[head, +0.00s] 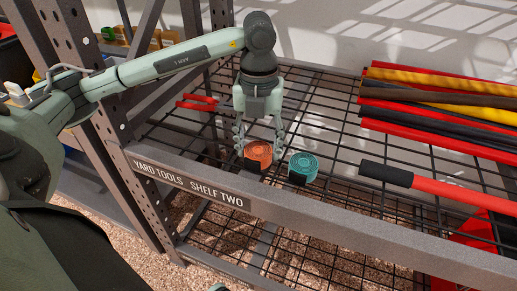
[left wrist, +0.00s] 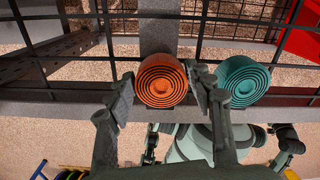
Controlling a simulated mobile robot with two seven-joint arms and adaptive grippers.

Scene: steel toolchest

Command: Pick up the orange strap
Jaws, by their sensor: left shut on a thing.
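The orange strap (head: 258,152) is a round coil on the wire shelf, near the front rail. My left gripper (head: 260,145) points down over it, with one finger on each side, shut on it. In the left wrist view the orange coil (left wrist: 161,80) sits between the two fingertips (left wrist: 162,92). I cannot tell whether it is lifted off the wires.
A teal coiled strap (head: 303,166) lies close to the right of the orange one. A red bar with a black grip (head: 385,174) and several red, yellow and dark poles (head: 430,100) lie further right. The labelled front rail (head: 190,183) borders the shelf. Red-handled tool (head: 197,102) lies behind left.

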